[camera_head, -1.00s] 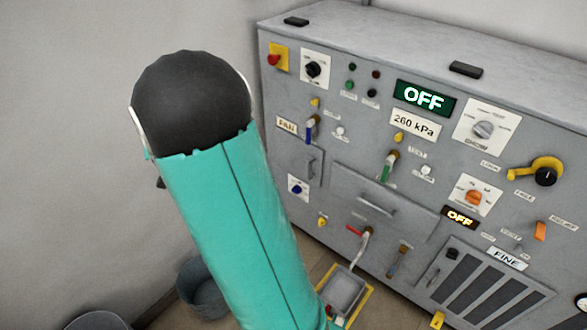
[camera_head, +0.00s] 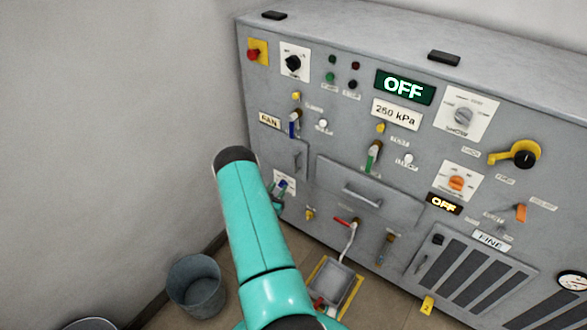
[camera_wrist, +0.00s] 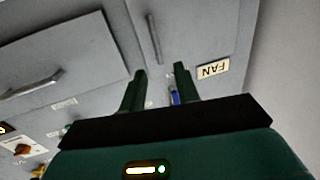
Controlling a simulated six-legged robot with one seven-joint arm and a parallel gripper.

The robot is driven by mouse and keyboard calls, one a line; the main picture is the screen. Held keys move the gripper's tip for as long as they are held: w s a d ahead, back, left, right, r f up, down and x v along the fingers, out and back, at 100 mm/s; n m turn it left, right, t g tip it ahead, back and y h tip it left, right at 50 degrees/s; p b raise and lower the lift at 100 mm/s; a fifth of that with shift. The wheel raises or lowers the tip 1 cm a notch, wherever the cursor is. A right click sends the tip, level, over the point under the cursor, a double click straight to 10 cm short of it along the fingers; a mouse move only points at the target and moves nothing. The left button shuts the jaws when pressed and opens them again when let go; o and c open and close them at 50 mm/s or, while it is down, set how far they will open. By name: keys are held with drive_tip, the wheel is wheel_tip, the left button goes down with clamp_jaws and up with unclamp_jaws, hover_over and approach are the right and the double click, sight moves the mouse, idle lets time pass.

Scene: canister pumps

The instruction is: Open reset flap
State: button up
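No label that I can read marks the reset flap. Two flap-like panels show on the grey machine front: a small door (camera_head: 290,157) with a vertical handle below the FAN label, and a wide panel (camera_head: 366,196) with a horizontal bar handle. In the wrist view, which is upside down, the small door's handle (camera_wrist: 154,38) is beyond my gripper (camera_wrist: 160,72), and the wide panel (camera_wrist: 75,52) is at the left. My gripper is open, its two dark green fingers apart with nothing held. A blue-ended lever (camera_wrist: 174,95) shows between the fingers, behind them. In the head view my arm largely hides the gripper.
The FAN label (camera_wrist: 213,69) is right of the fingers. Knobs and levers, such as the green-handled lever (camera_head: 374,156), stick out of the machine front. A grey bucket (camera_head: 197,286) and a yellow-edged tray (camera_head: 334,280) are on the floor. The left wall is bare.

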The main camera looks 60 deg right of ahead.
sight(295, 166)
drive_tip(key=d, duration=1.3)
drive_tip(key=shift+d+f, duration=0.2)
drive_tip(key=shift+d, duration=0.2)
drive_tip(key=shift+s, duration=0.1)
clamp_jaws()
